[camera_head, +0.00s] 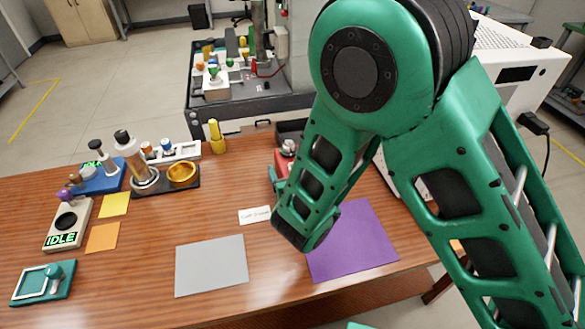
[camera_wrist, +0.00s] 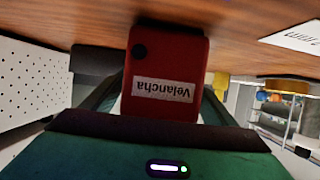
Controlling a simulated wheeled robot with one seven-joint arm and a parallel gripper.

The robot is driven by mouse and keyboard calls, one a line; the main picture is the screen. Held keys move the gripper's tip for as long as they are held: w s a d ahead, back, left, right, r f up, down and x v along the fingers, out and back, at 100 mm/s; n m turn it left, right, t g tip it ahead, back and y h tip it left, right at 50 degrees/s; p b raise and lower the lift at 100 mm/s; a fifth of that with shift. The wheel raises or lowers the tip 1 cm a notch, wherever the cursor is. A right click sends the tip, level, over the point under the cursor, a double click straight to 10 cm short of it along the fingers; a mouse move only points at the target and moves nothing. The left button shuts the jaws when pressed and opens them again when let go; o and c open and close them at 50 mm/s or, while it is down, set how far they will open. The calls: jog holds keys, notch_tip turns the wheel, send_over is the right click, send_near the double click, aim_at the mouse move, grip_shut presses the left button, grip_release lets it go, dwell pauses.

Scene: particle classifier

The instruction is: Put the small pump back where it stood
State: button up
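A red box-shaped body with a white "Velancha" label, which I take to be the small pump (camera_wrist: 165,60), fills the middle of the wrist view, upside down there. The fingers of my gripper (camera_wrist: 165,100) lie close along both its sides and appear shut on it; their tips are partly hidden. In the head view only a bit of red (camera_head: 272,173) shows beside my arm, below a silvery knob (camera_head: 288,147). Whether the pump touches the table cannot be told.
A white card (camera_head: 255,215) lies on the wooden table left of my arm. A purple mat (camera_head: 355,240) is at right, a grey mat (camera_head: 211,266) at front centre. Several devices stand at left, with a yellow bottle (camera_head: 217,140) behind. The table between grey mat and devices is clear.

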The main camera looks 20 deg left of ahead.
jog(key=shift+s+r, duration=0.1)
jog(key=shift+r, duration=0.1)
jog(key=v, duration=1.1)
jog(key=shift+s+d+r, duration=0.2)
jog(key=shift+s, duration=0.05)
